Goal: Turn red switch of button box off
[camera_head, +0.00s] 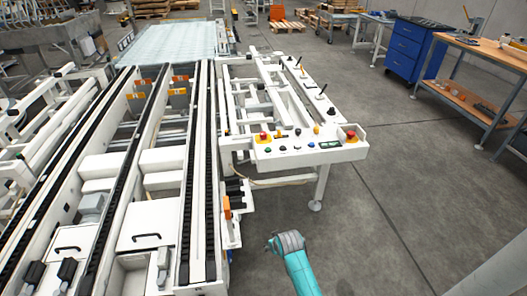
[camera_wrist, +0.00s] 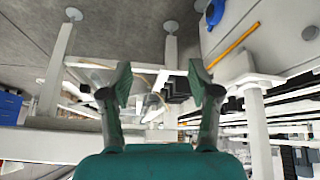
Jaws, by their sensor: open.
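The button box (camera_head: 300,152) is a white panel at the near end of a white frame, in the middle of the head view. A red knob on a yellow base (camera_head: 263,137) sits at its left end, and a similar red knob (camera_head: 351,135) sits at its right end. Several small buttons lie between them. I cannot tell which is the red switch. My gripper (camera_wrist: 158,82) is open and empty in the wrist view, its two fingers well apart. In the head view my teal arm is below the box, apart from it. No knob is clear in the wrist view.
A long white conveyor (camera_head: 195,190) with black chains fills the left of the head view. Grey floor (camera_head: 400,200) lies open to the right of the box. A blue drawer cabinet (camera_head: 408,48) and a wooden-topped workbench (camera_head: 490,50) stand farther right. White frame legs (camera_wrist: 170,50) show in the wrist view.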

